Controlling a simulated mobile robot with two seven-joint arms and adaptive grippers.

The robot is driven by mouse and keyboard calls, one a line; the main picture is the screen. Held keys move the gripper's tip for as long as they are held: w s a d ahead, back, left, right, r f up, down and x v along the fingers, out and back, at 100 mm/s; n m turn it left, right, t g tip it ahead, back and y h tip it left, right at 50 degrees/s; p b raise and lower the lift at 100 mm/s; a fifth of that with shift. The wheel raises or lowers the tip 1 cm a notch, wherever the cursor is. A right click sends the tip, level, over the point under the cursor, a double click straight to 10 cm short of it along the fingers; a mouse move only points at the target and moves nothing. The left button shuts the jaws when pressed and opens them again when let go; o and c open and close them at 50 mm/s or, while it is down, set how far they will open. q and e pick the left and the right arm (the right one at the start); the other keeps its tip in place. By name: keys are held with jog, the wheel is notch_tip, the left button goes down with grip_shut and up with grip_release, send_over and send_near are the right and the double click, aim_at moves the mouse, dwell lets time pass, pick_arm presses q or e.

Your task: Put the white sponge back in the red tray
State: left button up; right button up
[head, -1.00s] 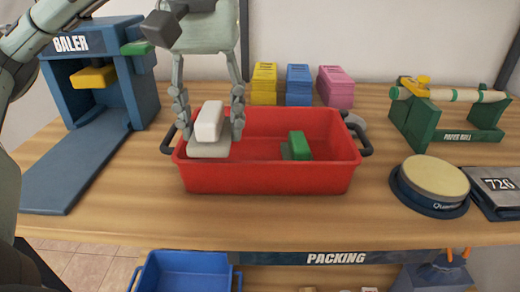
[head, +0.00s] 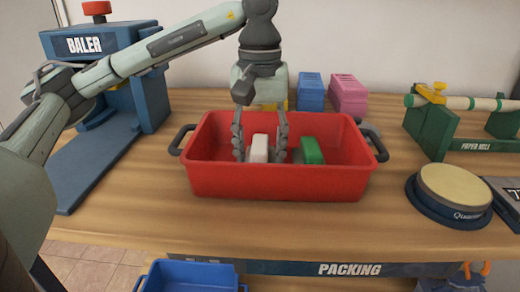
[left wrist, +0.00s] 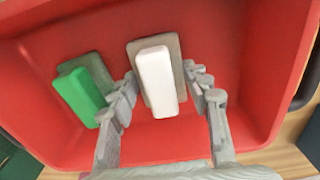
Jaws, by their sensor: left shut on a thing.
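The white sponge (head: 259,147), a white block with a grey pad, is low inside the red tray (head: 280,184), left of its middle. My left gripper (head: 260,153) reaches down into the tray with its fingers on either side of the sponge, shut on it. In the left wrist view the sponge (left wrist: 156,82) shows between the fingertips (left wrist: 163,93). The tray's front wall hides the sponge's lower part in the head view, so I cannot tell whether it touches the floor. My right gripper is not in view.
A green sponge (head: 312,151) lies in the tray just right of my gripper. The baler (head: 110,70) stands at the left. Blue (head: 311,91) and pink (head: 348,95) blocks stand behind the tray. A round scale (head: 450,188) and paper roll stand (head: 440,135) are at the right.

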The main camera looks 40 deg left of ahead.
pick_arm(q)
jog(key=shift+f, duration=0.15)
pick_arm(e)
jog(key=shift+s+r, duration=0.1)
pick_arm(q)
jog(key=o, duration=1)
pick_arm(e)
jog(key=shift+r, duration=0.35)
